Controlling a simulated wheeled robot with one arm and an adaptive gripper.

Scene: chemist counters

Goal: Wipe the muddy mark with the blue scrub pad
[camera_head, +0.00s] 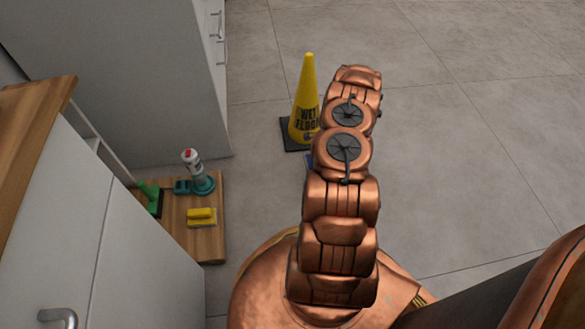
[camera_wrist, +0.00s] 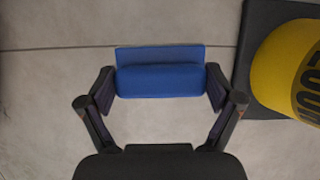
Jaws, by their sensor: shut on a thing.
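The blue scrub pad (camera_wrist: 160,56) is held across between the two fingers of my gripper (camera_wrist: 161,88) in the wrist view, above the grey tiled floor. The fingers press on its left and right ends. In the head view only a small blue sliver (camera_head: 309,160) shows beside my arm, by the base of the yellow cone; my gripper is hidden behind the arm there. I see no muddy mark in either view. The floor under my arm is hidden in the head view.
A yellow wet-floor cone (camera_head: 305,98) on a dark base stands close to the pad, at its right in the wrist view (camera_wrist: 284,72). A low wooden board (camera_head: 208,246) at left holds a yellow pad (camera_head: 202,217), a green brush (camera_head: 152,197) and a red-capped bottle (camera_head: 193,163). Floor at right is clear.

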